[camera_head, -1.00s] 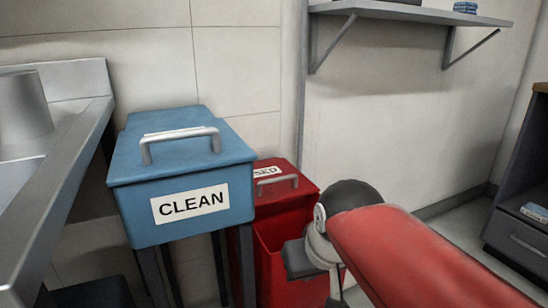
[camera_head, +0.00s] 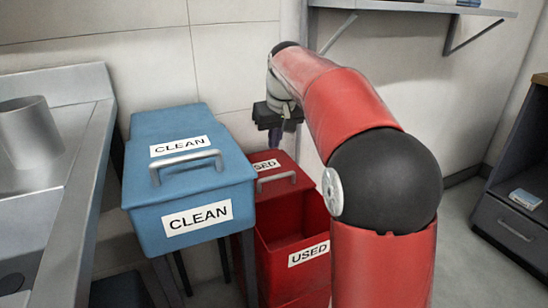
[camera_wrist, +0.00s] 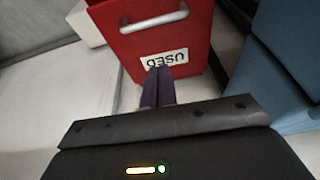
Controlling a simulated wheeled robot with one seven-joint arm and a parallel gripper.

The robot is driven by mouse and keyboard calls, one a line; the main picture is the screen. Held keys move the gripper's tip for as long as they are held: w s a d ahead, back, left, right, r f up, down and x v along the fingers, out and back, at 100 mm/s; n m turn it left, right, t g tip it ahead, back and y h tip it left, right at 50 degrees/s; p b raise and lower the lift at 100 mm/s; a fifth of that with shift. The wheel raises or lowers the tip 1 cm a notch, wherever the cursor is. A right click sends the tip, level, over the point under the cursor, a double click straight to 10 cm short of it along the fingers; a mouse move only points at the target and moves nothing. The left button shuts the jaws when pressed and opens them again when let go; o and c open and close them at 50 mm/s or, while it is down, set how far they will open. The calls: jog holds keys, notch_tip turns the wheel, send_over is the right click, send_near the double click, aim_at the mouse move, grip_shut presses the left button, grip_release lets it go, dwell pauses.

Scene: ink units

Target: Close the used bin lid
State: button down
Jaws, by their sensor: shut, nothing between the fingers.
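The red used bin (camera_head: 318,278) stands on the right of the blue bin, with a USED label on its front. Its red lid (camera_head: 305,196), with a grey handle and a USED label, is raised toward the wall, and the dark inside shows in front of it. My gripper (camera_head: 298,143) is shut and empty, above and behind the lid's upper edge in the head view. In the wrist view the lid (camera_wrist: 203,52) fills the upper middle. My purple fingertips (camera_wrist: 158,72) overlap its USED label there; I cannot tell whether they touch it.
The blue clean bin (camera_head: 190,180) stands close on the left with its lid shut. A metal sink counter (camera_head: 78,150) is at far left. A wall shelf (camera_head: 420,10) hangs above right. A dark cabinet (camera_head: 515,215) stands at far right, with floor free before it.

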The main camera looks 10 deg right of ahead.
jog(key=b, duration=0.2)
send_near(267, 174)
jog(key=x, duration=0.5)
jog(key=shift+f, duration=0.25)
jog(key=s, duration=0.1)
jog(key=s+r, duration=0.1)
jog(key=shift+s+d, duration=0.3)
jog(key=shift+d, duration=0.05)
jog(key=shift+s+d+r, duration=0.1)
jog(key=shift+s, duration=0.5)
jog(key=s+d+b, duration=0.3)
jog(key=s+b, duration=0.1)
jog(key=s, duration=1.2)
jog(key=shift+d, duration=0.1)
